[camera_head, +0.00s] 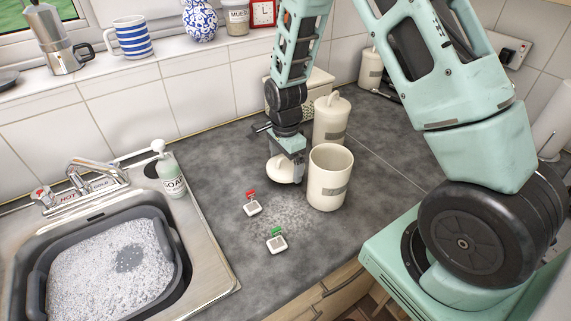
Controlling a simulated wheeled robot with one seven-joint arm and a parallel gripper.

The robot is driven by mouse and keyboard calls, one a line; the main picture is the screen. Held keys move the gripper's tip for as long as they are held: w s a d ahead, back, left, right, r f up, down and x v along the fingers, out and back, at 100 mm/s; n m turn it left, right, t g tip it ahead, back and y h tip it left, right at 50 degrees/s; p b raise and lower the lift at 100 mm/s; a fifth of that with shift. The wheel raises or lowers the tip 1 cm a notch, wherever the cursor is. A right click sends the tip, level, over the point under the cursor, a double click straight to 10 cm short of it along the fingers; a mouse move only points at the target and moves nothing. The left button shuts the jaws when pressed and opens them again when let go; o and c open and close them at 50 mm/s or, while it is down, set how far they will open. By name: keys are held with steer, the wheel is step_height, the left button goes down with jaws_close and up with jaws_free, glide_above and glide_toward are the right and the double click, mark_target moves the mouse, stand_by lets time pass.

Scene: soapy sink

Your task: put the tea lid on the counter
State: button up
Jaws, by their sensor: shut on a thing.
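My gripper (290,156) points down over the counter (215,150) and is shut on a cream lid (281,170), taken to be the tea lid. The lid is tilted and sits just left of an open cream canister (329,181) with a grey label. I cannot tell whether the lid touches the counter or the canister. The canister's label is too small to read. The gripper hides part of the lid.
A lidded canister (331,121) stands behind the open one. A soap bottle (172,174) stands by the sink (218,275), which holds a grey basin of suds. The counter's left part is clear.

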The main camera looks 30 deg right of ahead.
steer(key=shift+f, duration=0.9)
steer(key=shift+f, duration=0.15)
steer(key=o, duration=0.6)
steer(key=shift+o, duration=0.2)
